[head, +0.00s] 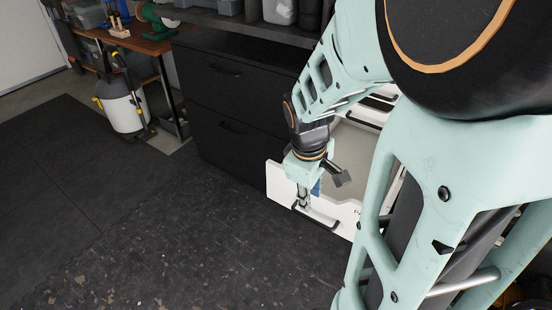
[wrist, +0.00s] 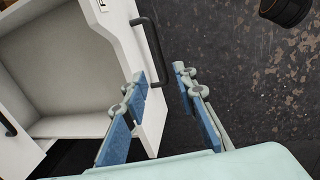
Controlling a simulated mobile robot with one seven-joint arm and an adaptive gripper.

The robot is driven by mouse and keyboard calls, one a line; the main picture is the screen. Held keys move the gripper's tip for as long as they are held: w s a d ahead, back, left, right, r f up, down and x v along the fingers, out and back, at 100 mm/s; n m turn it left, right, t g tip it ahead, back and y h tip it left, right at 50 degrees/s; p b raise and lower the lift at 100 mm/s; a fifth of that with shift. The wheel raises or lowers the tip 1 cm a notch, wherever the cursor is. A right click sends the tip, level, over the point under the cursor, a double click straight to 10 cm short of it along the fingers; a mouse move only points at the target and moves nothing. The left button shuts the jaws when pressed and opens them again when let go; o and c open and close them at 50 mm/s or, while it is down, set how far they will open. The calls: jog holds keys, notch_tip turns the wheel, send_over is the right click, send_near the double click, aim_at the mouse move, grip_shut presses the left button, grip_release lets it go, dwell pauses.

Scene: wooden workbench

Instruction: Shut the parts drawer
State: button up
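The white parts drawer (head: 280,184) stands pulled out, its empty-looking pale inside showing behind the front panel. In the wrist view its inside (wrist: 75,75) is at the left, with the white front panel (wrist: 120,38) beside it. The dark bar handle (wrist: 149,40) runs along the panel's outer face; it also shows in the head view (head: 320,220). My gripper (wrist: 161,76) is open, with blue-padded fingers apart. The left finger overlaps the front panel in the picture and the right finger is over the floor side. The handle's lower end shows between them. Contact cannot be told.
A dark drawer cabinet (head: 222,100) stands left of the white drawer. A white sprayer tank (head: 124,113) stands by a wooden table (head: 140,42) farther back. A black round object (wrist: 286,10) is at the wrist view's top right. The dark floor (head: 170,235) in front is clear.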

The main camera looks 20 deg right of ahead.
aim_at(311, 219)
jog(key=f+b, duration=0.1)
jog(key=f, duration=0.2)
jog(key=w+d+f+b, duration=0.1)
jog(key=f+b, duration=0.1)
jog(key=f, duration=0.2)
jog(key=f+b, duration=0.1)
jog(key=f, duration=0.2)
jog(key=shift+w+d+f+b, duration=0.2)
jog(key=shift+d+b, duration=0.1)
jog(key=shift+d, duration=0.05)
grip_shut()
